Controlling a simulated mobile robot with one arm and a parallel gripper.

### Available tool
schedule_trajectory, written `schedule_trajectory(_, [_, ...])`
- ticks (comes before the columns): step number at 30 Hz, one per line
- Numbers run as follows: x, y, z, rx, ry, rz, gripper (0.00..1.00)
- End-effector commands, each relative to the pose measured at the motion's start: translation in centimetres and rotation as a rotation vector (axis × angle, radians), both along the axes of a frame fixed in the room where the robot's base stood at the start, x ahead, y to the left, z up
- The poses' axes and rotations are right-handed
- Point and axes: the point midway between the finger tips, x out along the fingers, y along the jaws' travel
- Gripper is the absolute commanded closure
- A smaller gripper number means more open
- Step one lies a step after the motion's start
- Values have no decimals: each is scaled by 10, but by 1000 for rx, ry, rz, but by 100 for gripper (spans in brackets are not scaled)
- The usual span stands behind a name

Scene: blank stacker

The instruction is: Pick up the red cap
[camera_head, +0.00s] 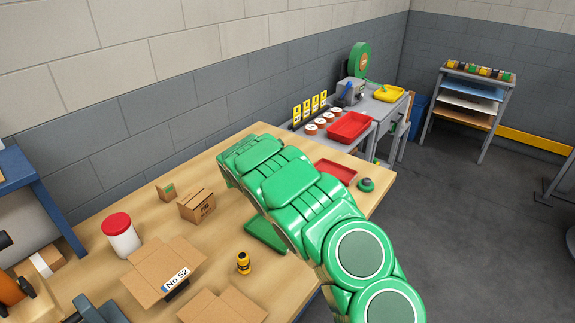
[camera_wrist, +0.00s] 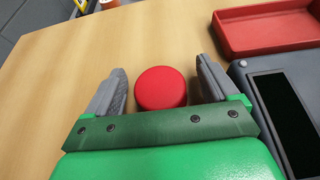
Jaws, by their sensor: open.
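The red cap (camera_wrist: 161,90) is a round, plain red disc on the wooden table in the wrist view. My gripper (camera_wrist: 161,72) is open, with one grey finger on each side of the cap. I cannot tell how high the fingers are above the table. In the head view my green arm reaches over the table and hides both the gripper and the cap.
A red tray (camera_wrist: 262,32) and a dark device with a black screen (camera_wrist: 285,115) lie close to the right finger. In the head view a red-lidded white jar (camera_head: 121,240), an open cardboard box (camera_head: 150,270) and a yellow bottle (camera_head: 243,264) stand on the table (camera_head: 215,240).

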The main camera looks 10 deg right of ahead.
Motion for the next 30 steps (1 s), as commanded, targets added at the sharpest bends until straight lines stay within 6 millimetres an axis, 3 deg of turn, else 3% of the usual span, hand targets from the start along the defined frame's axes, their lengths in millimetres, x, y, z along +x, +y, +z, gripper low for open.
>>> schedule_trajectory(6, [1, 0, 0, 0, -2, 1, 13])
schedule_trajectory(17, [1, 0, 1, 0, -2, 1, 68])
schedule_trajectory(30, [1, 0, 11, 0, -2, 1, 68])
